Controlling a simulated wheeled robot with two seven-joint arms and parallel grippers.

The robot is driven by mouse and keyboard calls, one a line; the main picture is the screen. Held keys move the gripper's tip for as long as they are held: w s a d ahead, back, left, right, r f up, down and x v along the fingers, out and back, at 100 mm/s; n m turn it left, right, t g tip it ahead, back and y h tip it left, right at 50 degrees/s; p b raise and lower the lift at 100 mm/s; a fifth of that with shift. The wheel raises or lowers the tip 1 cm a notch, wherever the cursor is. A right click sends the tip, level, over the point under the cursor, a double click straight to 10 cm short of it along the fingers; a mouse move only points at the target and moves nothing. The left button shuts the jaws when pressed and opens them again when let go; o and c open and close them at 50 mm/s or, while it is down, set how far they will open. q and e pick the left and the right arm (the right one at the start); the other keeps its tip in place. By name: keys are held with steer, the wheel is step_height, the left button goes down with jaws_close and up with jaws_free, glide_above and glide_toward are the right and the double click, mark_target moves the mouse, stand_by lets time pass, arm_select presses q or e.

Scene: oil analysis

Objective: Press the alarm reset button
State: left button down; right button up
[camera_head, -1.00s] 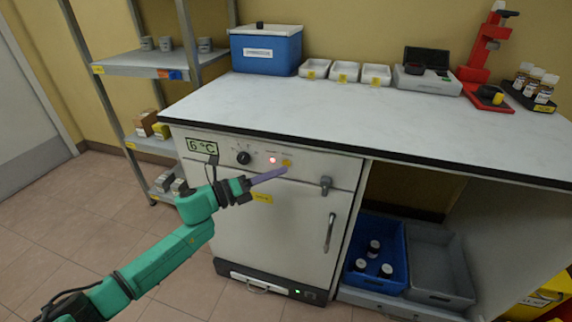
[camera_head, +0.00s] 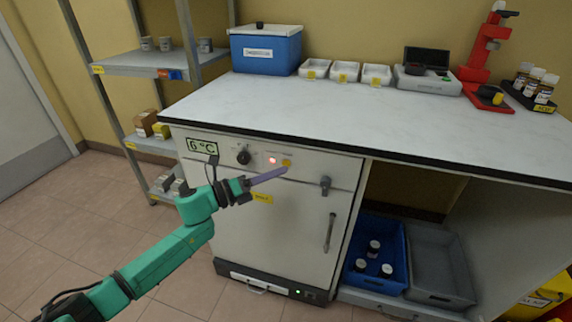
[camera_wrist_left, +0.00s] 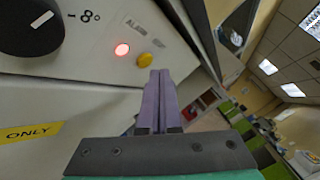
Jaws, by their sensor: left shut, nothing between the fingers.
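The yellow round button (camera_head: 287,162) is on the control strip of the white cabinet (camera_head: 290,205), just right of a lit red lamp (camera_head: 272,160). In the left wrist view the yellow button (camera_wrist_left: 143,58) and the glowing red lamp (camera_wrist_left: 122,49) show clearly. My left gripper (camera_head: 284,170) is shut and empty, its purple fingers pointing at the button. In the left wrist view the fingertips (camera_wrist_left: 160,73) lie just beside and below the button; whether they touch it I cannot tell. My right gripper is not in view.
A black knob (camera_head: 243,157) and a 6 °C display (camera_head: 202,146) sit left of the lamp. The worktop (camera_head: 290,105) overhangs the strip.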

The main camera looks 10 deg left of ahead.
arm_select(q)
steer(key=shift+w+b, duration=0.35)
steer(key=shift+w, duration=0.1)
steer(key=shift+w+b, duration=0.3)
steer(key=shift+w, duration=0.05)
stand_by(0.6)
stand_by(0.4)
steer(key=shift+s, duration=0.8)
steer(key=s+p, duration=0.1)
steer(key=s, duration=0.4)
steer(key=shift+a, duration=0.2)
